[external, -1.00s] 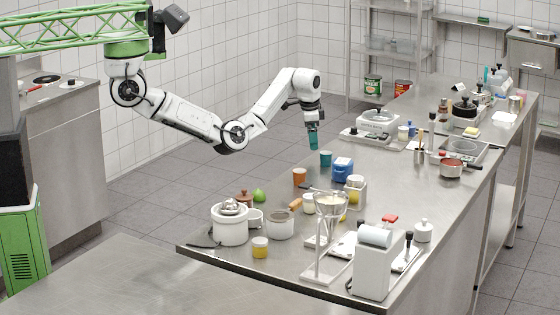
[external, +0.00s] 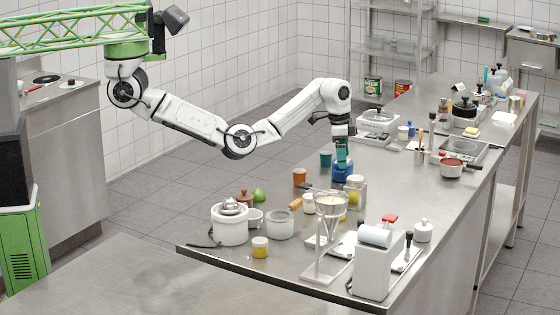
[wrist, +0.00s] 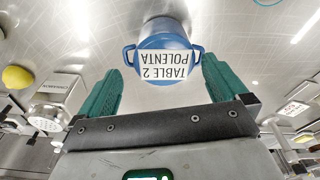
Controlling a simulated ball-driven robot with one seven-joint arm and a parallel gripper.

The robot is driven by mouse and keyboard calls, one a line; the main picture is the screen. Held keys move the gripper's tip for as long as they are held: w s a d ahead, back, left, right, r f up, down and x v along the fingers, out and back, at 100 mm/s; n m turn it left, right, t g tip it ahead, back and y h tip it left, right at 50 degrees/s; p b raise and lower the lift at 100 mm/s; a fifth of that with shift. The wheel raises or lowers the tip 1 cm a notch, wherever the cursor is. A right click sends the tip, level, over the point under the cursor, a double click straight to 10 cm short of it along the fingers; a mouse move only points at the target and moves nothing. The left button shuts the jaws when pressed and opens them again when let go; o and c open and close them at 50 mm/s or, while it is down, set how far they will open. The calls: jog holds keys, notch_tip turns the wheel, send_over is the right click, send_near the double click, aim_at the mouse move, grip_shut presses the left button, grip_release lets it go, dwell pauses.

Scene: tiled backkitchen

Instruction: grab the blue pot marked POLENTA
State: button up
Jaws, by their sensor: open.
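The blue pot (external: 343,174) stands on the steel counter, partly hidden by my gripper in the external view. In the wrist view the blue pot (wrist: 150,43) shows two side handles and a white label reading TABLE 2 POLENTA, upside down in the picture. My gripper (external: 341,155) points down just above the pot. In the wrist view its green fingers (wrist: 162,68) are open and empty, one toward each side of the pot near the handles. I cannot tell whether the fingertips reach down past the pot's rim.
A yellow-filled jar (external: 356,192) stands close in front. A glass funnel stand (external: 328,240) and several pots are nearer the counter's front end.

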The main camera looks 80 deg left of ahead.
jog(key=shift+w+a+f, duration=0.1)
jog(key=shift+f, duration=1.25)
jog(key=shift+w+a+f, duration=0.1)
jog(key=shift+f, duration=1.2)
jog(key=c, duration=1.2)
